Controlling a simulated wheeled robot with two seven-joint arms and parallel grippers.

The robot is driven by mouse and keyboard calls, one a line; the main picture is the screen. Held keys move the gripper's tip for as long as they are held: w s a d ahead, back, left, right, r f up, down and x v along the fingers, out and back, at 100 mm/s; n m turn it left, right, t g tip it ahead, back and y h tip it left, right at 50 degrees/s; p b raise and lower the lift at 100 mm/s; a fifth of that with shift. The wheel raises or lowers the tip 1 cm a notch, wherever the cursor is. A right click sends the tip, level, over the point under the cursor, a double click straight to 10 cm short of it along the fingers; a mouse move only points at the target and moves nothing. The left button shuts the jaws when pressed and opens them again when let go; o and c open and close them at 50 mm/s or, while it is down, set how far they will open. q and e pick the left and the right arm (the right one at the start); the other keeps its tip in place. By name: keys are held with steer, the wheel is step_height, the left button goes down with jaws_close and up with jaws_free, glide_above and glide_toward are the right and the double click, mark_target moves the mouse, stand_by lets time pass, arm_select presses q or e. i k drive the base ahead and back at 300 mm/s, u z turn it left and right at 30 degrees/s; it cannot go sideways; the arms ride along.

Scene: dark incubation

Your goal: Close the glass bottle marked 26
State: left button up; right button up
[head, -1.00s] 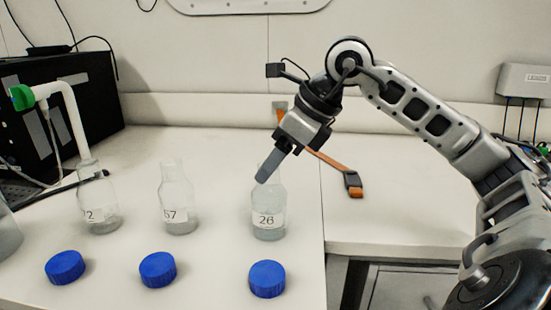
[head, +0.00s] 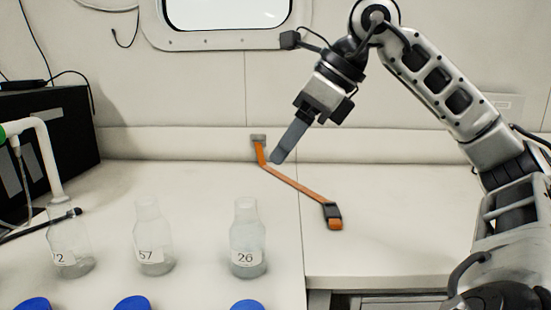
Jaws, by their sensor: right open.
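The glass bottle marked 26 (head: 247,240) stands upright and uncapped on the white bench, the rightmost of three labelled bottles. A blue cap (head: 247,304) lies in front of it, cut by the lower picture edge. My right gripper (head: 279,157) is above and behind the bottle, to its upper right, apart from it. Its fingers overlap in this side-on view, and nothing shows between them. My left gripper is not in view.
Bottle 57 (head: 153,240) and a bottle whose label ends in 2 (head: 69,243) stand to the left, with blue caps (head: 132,303) in front. An orange strap (head: 297,187) lies behind. A black box (head: 47,150) and a white tube (head: 48,160) are at left. The right bench is mostly clear.

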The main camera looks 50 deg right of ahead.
mark_target(247, 233)
steer(key=k, duration=1)
